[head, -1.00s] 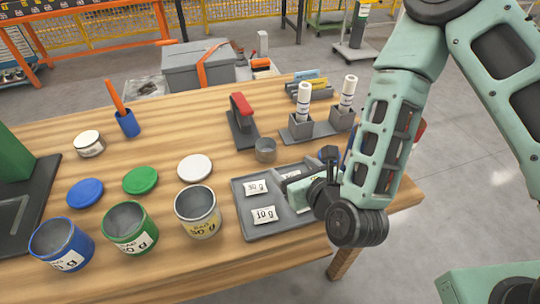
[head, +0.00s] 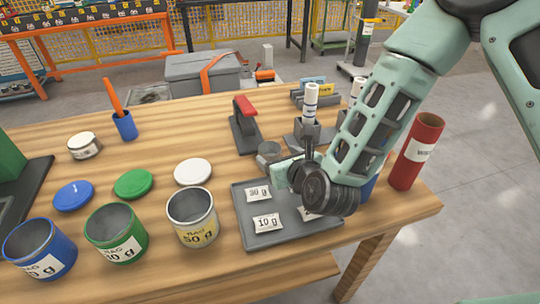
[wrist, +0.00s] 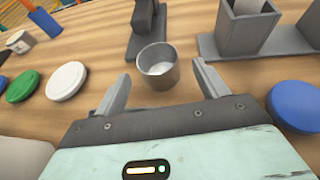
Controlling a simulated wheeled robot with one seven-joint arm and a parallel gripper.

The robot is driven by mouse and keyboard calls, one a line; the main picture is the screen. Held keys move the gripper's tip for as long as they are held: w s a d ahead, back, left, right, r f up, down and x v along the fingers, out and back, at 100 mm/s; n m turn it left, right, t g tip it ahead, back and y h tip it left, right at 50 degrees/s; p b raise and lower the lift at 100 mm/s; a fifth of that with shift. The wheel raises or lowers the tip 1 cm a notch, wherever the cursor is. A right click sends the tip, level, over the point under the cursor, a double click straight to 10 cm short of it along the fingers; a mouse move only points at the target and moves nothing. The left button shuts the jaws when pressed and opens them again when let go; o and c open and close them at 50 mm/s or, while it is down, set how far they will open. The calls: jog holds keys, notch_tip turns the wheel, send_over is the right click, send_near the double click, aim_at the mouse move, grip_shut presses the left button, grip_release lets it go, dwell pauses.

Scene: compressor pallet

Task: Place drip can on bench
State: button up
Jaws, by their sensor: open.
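A small, open grey metal can, apparently the drip can (head: 268,154), stands upright on the wooden bench (head: 80,120), behind the grey tray. In the wrist view the can (wrist: 157,66) stands just ahead of my fingers, roughly centred between their tips. My gripper (wrist: 160,76) is open and empty, low over the bench, one finger to each side of the can's line. In the head view my gripper (head: 284,168) is partly hidden by my wrist and covers part of the can's lower right side.
The grey tray (head: 250,225) with labelled packets lies below my wrist. A red-handled block (head: 245,130) and grey holders with white tubes (head: 311,105) stand behind the can. A red cylinder (head: 416,155) stands at right. Open tins and lids fill the left; bare wood lies between.

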aim_at(266, 148)
jog(key=shift+p+x, duration=0.5)
jog(key=shift+x, duration=2.35)
jog(key=shift+a+r, duration=0.1)
jog(key=c, duration=1.1)
jog(key=shift+c, duration=0.2)
